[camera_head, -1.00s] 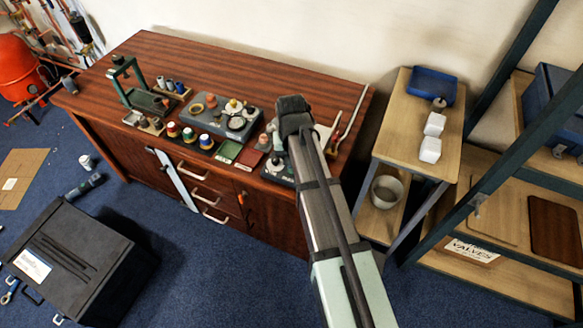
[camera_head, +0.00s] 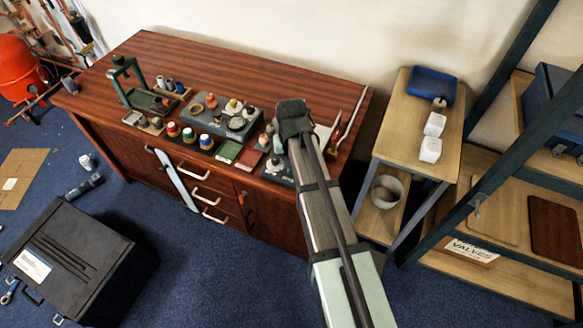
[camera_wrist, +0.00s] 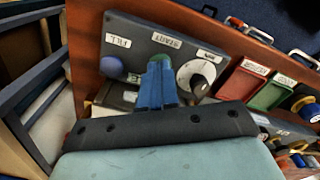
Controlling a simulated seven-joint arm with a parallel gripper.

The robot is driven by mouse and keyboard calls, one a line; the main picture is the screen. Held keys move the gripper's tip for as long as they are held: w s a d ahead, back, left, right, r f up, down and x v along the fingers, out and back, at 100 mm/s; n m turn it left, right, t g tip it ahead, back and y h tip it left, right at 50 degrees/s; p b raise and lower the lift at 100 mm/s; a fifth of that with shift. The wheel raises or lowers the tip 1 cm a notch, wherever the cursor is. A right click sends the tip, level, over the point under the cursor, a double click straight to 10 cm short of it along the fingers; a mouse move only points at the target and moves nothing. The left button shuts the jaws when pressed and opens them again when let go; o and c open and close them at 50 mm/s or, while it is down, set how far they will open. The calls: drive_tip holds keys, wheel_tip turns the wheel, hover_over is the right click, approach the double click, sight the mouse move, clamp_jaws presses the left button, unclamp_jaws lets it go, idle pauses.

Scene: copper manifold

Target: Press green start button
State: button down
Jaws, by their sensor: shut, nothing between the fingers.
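A grey control box (camera_wrist: 142,38) shows in the wrist view with a blue button (camera_wrist: 112,67), a white dial (camera_wrist: 198,74) and small white labels. The green button (camera_wrist: 161,58) is between them, mostly hidden behind my fingertips. My gripper (camera_wrist: 157,68) has blue fingers shut together, empty, with their tips overlapping the green button in the picture. I cannot tell whether they touch it. In the head view, my arm covers most of the control box (camera_head: 277,169) at the right end of the wooden workbench, and the green button is hidden.
Red (camera_wrist: 243,80) and green (camera_wrist: 271,93) trays lie beside the box. Spools (camera_wrist: 306,106) stand further right. The workbench (camera_head: 220,60) has a clear back area. A green press frame (camera_head: 125,80) stands at its left. A wooden shelf (camera_head: 400,135) stands right of the bench.

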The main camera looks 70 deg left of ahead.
drive_tip(key=shift+f, duration=0.45)
idle(0.4)
wheel_tip(320, 180, up, 8)
idle(1.0)
idle(0.5)
